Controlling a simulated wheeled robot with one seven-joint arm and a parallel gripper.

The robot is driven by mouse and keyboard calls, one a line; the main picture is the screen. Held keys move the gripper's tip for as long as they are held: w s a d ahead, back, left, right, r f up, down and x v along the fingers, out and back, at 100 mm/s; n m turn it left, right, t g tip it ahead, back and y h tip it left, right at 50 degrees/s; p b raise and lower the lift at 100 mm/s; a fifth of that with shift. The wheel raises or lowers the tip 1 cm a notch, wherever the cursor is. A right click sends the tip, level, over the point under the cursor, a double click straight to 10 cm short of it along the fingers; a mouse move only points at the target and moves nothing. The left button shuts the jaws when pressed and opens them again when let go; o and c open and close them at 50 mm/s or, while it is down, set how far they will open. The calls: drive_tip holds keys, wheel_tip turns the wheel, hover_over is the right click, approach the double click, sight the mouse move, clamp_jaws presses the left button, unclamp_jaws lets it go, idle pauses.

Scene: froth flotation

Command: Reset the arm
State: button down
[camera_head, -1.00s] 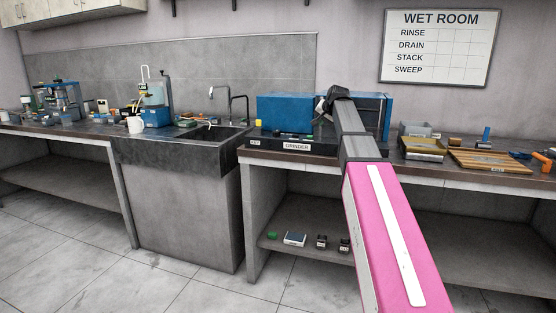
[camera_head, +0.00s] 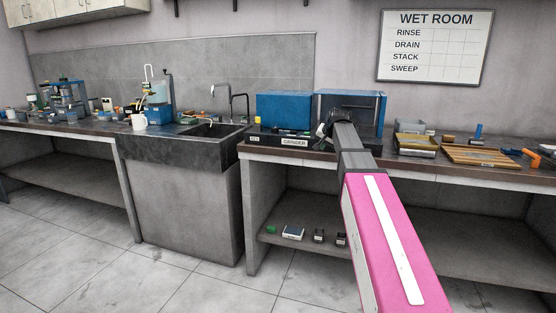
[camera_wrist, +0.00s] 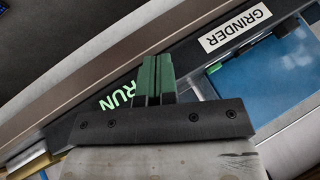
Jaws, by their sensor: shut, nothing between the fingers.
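My pink and grey arm reaches from the lower right up to the grinder on the right-hand counter. My gripper shows in the wrist view (camera_wrist: 154,75) with its two green fingers pressed together and nothing between them. The fingers overlap the front strip of the grinder in that view; I cannot tell whether they touch it. The grinder's GRINDER label shows in the head view (camera_head: 294,142) and in the wrist view (camera_wrist: 236,28). A lit green RUN sign (camera_wrist: 117,96) is partly hidden by the fingers. In the head view the fingertips are hidden by my arm.
A blue box (camera_head: 283,109) stands on the counter left of my arm. A grey tray (camera_head: 411,127) and a wooden rack (camera_head: 482,155) lie to the right. A sink (camera_head: 205,133) with a tap is further left. The floor in front is clear.

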drive_tip(key=s+f+n+g, duration=0.1)
drive_tip(key=s+f, duration=0.4)
drive_tip(key=f, duration=0.3)
drive_tip(key=s+f+g+h, duration=0.1)
drive_tip(key=s+f+g, duration=0.1)
drive_tip(key=s+f, duration=0.45)
drive_tip(key=s+f+n+g, duration=0.1)
drive_tip(key=s+f, duration=0.3)
drive_tip(key=f, duration=0.5)
drive_tip(key=s+f+n+g+h, duration=0.1)
drive_tip(key=s+f+n+g, duration=0.1)
drive_tip(key=s+f, duration=1.3)
drive_tip(key=s+g, duration=0.1)
drive_tip(key=s, duration=0.2)
drive_tip(key=shift+s+a+f+n, duration=0.15)
drive_tip(key=shift+s+f+n, duration=0.15)
drive_tip(key=shift+n, duration=0.1)
drive_tip(key=shift+w, duration=0.1)
